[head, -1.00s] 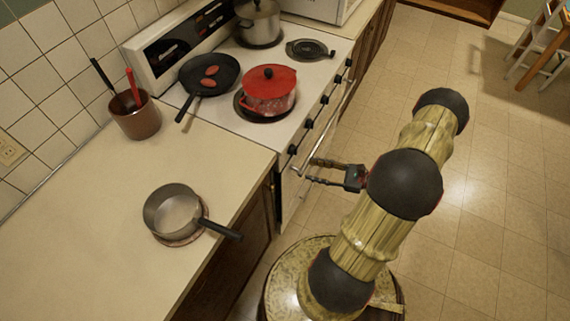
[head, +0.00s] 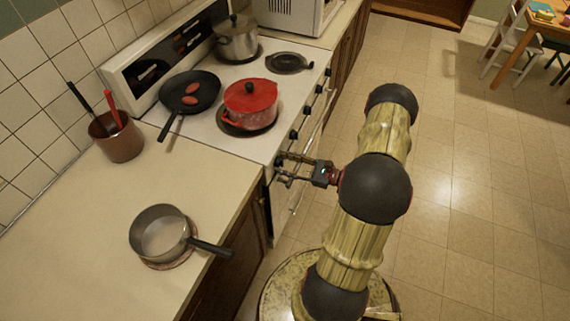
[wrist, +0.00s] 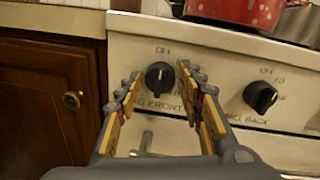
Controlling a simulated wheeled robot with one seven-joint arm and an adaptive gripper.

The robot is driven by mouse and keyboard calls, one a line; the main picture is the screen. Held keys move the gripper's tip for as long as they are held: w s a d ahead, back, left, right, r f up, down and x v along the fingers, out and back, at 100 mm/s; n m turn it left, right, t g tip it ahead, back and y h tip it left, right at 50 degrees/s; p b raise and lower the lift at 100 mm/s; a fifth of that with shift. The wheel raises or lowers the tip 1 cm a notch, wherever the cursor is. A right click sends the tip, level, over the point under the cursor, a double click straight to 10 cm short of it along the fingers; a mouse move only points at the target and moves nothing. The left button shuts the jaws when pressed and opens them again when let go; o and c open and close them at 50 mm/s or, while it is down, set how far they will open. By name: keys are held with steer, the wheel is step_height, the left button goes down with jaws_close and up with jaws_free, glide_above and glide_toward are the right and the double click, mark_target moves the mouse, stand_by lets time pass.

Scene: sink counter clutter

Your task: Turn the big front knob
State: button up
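The big front knob (wrist: 159,77) is black and round on the white stove front, with printing above and below it; only part of the lower label can be read. In the wrist view it shows between the two fingers of my gripper (wrist: 161,88), which are spread apart with a gap on each side. I cannot tell how far the fingertips are from the panel. In the head view my gripper (head: 280,168) is at the near end of the stove front, level with the knob row, and mostly hides this knob.
A second black knob (wrist: 261,96) is to the right. An oven handle (wrist: 146,140) runs below. A red pot (head: 250,103), black pan (head: 190,92) and steel pot (head: 238,40) stand on the stove. A saucepan (head: 160,232) and utensil pot (head: 117,138) are on the counter.

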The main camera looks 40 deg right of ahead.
steer(key=c, duration=0.3)
steer(key=c, duration=0.6)
steer(key=shift+o, duration=0.2)
steer(key=shift+m+t+p, duration=0.4)
steer(key=shift+m+p, duration=1.65)
steer(key=shift+m, duration=2.35)
steer(key=shift+d+f, duration=0.1)
steer(key=o, duration=0.9)
steer(key=shift+c, duration=0.2)
